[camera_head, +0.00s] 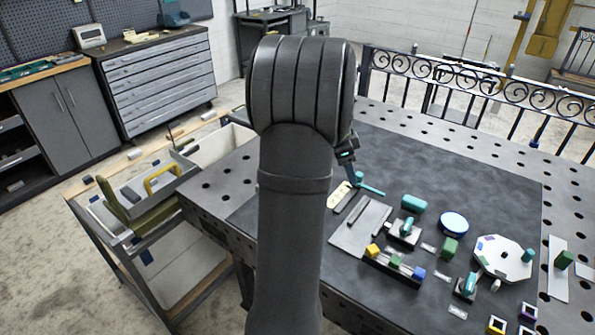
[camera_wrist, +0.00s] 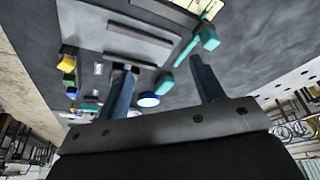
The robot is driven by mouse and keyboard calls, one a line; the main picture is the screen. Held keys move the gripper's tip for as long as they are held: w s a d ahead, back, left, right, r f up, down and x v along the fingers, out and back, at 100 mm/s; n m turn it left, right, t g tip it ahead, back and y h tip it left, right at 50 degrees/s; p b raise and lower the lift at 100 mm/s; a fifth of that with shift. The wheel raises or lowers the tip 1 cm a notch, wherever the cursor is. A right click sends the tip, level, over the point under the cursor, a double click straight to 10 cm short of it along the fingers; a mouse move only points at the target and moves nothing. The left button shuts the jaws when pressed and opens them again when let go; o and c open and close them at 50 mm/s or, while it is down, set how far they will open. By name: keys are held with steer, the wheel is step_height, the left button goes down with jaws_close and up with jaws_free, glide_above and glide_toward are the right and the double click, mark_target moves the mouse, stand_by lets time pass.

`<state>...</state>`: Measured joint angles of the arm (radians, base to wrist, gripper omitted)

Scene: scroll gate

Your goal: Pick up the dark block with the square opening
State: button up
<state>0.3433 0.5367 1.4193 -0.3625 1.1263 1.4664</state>
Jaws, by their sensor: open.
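Small square-holed blocks stand at the front right edge of the head view.
A grey plate (camera_head: 360,225), a rack of coloured blocks (camera_head: 394,265), a teal cylinder (camera_head: 413,203), a blue disc (camera_head: 453,222) and a white octagonal board (camera_head: 503,258) crowd the dark mat. A scrolled railing (camera_head: 480,92) runs behind the table. The mat's back is clear.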

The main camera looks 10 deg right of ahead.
steer(key=w+a+r+n+t, duration=0.35)
steer(key=w+a+n, duration=0.75)
steer(key=a, duration=0.5)
steer(key=shift+m+y, duration=0.3)
steer(key=shift+m, duration=0.2)
steer(key=x, duration=0.8)
steer(key=w+x, duration=0.1)
steer(key=x, duration=0.3)
steer(key=shift+w+a+r, duration=0.1)
steer(key=shift+a+r, duration=0.1)
steer(key=shift+w+x, duration=0.15)
steer(key=shift+x, duration=1.2)
steer(key=shift+w+x, duration=0.1)
steer(key=shift+x, duration=1.25)
steer(key=shift+d+r, duration=0.1)
jaws_close()
steer(key=shift+r, duration=0.1)
